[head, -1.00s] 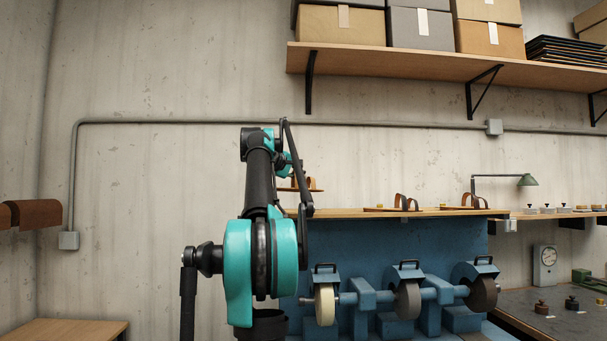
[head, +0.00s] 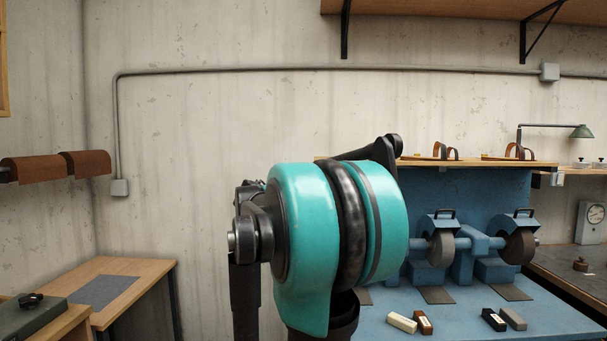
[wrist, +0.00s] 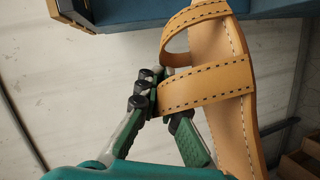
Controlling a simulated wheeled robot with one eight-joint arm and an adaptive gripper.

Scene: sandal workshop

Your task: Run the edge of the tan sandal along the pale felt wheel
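The tan sandal (wrist: 235,120) fills the right of the wrist view, its stitched sole upright and its two straps facing left. My gripper (wrist: 160,103) is shut on the edge of the lower strap, and the sandal hangs clear in the air. In the head view my arm hides both my gripper and the held sandal. The pale felt wheel is not visible in the head view, where my arm covers the left part of the blue bench. The grey wheel (head: 438,248) and the dark brown wheel (head: 520,246) show to the right of my arm.
The blue bench (head: 465,322) holds small pale, brown, black and grey blocks at its front. Two sandals (head: 442,151) (head: 516,151) stand on the wooden shelf above. A wooden table (head: 150,275) with a grey mat stands at the left. A dial clock (head: 591,222) is far right.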

